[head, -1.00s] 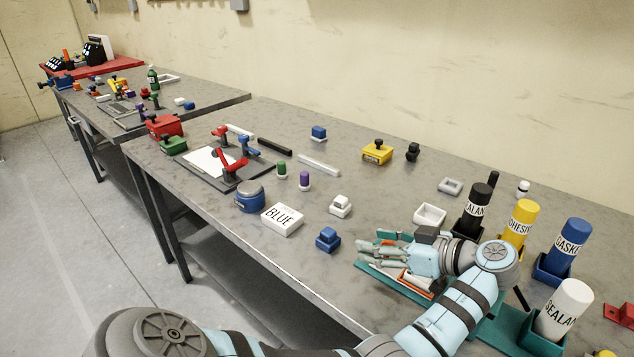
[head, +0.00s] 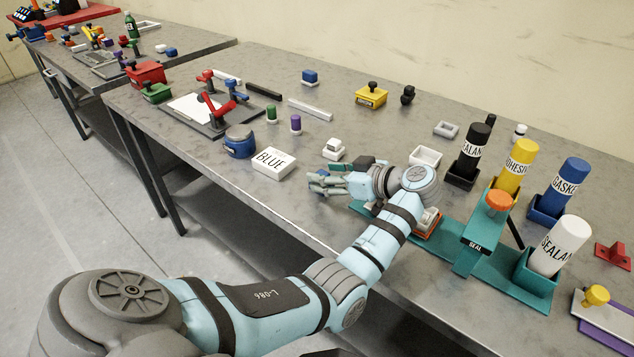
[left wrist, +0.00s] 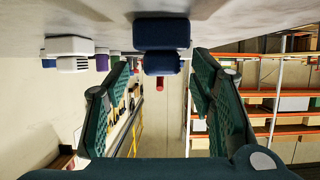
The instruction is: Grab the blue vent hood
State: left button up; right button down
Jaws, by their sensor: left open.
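The blue vent hood (left wrist: 162,38) shows in the left wrist view, upside down in that picture, on the grey table top. It lies ahead of the fingers, around the middle of the gap between them. My left gripper (head: 318,184) is open and low over the table near its front edge; in the left wrist view its two green finger pads (left wrist: 160,95) stand apart with nothing between them. My right gripper is not in view.
A white vent hood (head: 335,147) stands just behind the gripper. The white BLUE box (head: 273,162) is to its left. A white tray (head: 426,157) and the teal seal stand (head: 480,240) are to the right. Another blue part on a white base (head: 309,77) stands farther back.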

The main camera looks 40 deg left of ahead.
pick_arm(q)
jog(key=shift+s+d+r, duration=0.1)
jog(key=shift+r, duration=0.05)
jog(key=c, duration=0.5)
grip_shut()
